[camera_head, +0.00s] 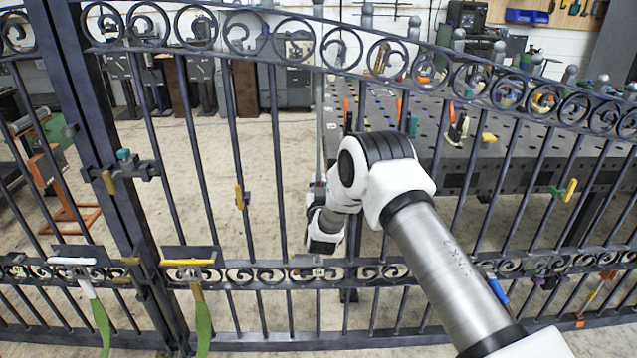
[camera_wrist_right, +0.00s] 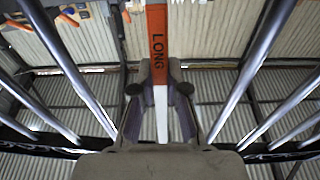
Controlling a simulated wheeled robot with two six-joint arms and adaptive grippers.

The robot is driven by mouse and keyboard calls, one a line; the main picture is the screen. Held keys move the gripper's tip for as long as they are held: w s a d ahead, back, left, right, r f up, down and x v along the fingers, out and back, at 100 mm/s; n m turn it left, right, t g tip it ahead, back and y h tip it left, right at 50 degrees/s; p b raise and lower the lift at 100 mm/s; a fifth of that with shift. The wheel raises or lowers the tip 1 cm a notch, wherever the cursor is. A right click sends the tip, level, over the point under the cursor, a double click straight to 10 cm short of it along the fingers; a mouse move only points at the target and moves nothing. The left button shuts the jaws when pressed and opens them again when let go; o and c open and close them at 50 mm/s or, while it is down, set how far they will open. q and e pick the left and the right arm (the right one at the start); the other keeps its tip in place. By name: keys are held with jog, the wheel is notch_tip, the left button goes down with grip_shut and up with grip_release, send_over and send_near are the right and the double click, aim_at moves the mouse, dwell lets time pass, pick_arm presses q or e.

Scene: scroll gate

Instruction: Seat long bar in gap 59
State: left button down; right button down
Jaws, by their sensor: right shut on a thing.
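The long bar (camera_head: 319,120) is a thin upright grey bar in the head view, between two dark gate bars. In the right wrist view it carries an orange sleeve marked LONG (camera_wrist_right: 158,40). My right gripper (camera_wrist_right: 159,90) is shut on it; in the head view the gripper (camera_head: 317,192) is at the bar's lower part, above the lower scroll rail (camera_head: 380,271). A small pale label (camera_head: 318,272) sits on that rail below the gripper; its number is too small to read. I cannot tell whether either bar end is seated. My left gripper is not in view.
The upper scroll rail (camera_head: 290,40) crosses above the bar. A thick gate post (camera_head: 103,170) stands at left. A perforated workbench (camera_head: 520,150) stands behind the gate.

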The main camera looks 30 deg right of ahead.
jog(key=shift+f+b, duration=0.75)
jog(key=shift+f, duration=0.1)
dwell(0.8)
jog(key=shift+b+x, duration=0.45)
jog(key=shift+x, duration=1.25)
dwell(0.5)
jog(key=c, duration=1.1)
grip_release()
jog(key=shift+f, duration=0.1)
jog(key=shift+s+f+g, duration=0.1)
jog(key=shift+f+g, duration=0.1)
jog(key=shift+g, duration=0.1)
jog(key=v, duration=1.2)
jog(key=shift+r, duration=0.25)
